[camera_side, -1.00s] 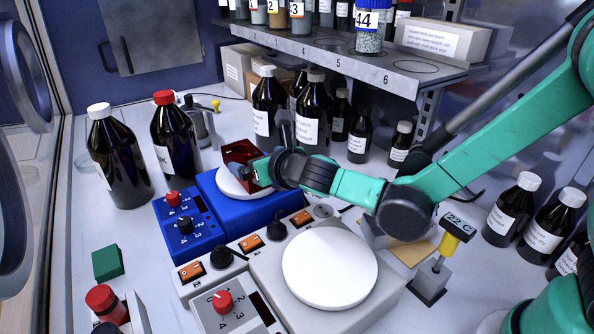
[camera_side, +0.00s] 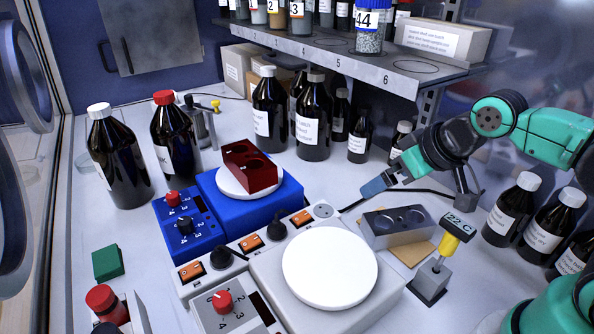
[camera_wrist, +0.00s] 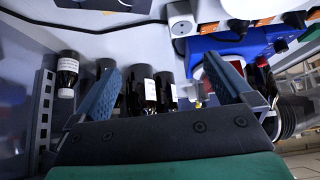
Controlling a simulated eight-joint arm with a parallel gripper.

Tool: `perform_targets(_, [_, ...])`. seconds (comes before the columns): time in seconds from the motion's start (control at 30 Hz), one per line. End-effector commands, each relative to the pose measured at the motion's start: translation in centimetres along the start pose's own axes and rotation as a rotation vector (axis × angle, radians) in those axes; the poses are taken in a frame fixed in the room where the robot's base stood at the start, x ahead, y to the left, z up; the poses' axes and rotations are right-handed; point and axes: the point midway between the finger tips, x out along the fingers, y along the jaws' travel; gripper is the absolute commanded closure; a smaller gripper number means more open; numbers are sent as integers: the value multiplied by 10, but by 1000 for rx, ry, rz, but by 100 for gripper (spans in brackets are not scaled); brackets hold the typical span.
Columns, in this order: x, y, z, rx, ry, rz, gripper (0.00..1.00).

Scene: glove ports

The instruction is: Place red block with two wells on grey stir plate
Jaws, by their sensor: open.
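The red block with two wells (camera_side: 250,168) sits on the white round top of the blue stir plate (camera_side: 268,203), left of centre in the side view. The grey stir plate (camera_side: 262,268), with a wide white round top (camera_side: 330,267), stands in front and to the right; its top is bare. My gripper (camera_side: 422,190) is open and empty, well to the right of the red block and above a grey block with two wells (camera_side: 385,235). In the wrist view my two blue fingers (camera_wrist: 163,88) are spread wide with nothing between them close by.
Brown bottles stand behind the blue plate (camera_side: 313,125) and at the right (camera_side: 510,205). A shelf (camera_side: 370,65) overhangs the back. A yellow-topped temperature probe stand (camera_side: 432,280) is right of the grey plate. A green block (camera_side: 108,262) lies at the left.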

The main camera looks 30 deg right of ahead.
Motion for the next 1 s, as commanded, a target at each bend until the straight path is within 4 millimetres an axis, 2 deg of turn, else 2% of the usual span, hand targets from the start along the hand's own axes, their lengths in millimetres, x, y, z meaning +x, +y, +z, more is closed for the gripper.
perform_targets(0.4, [0,0,0,11,1,-1,0])
perform_targets(0.47, [1,-2,-4,7,11,-2,0])
perform_targets(0.57, [7,-9,-19,-11,58,-7,0])
perform_targets(0.67, [18,-24,-44,-38,140,-20,0])
perform_targets(0.8, [36,-55,-78,-78,275,-60,0])
perform_targets(1.0, [53,-95,-103,-113,413,-126,0])
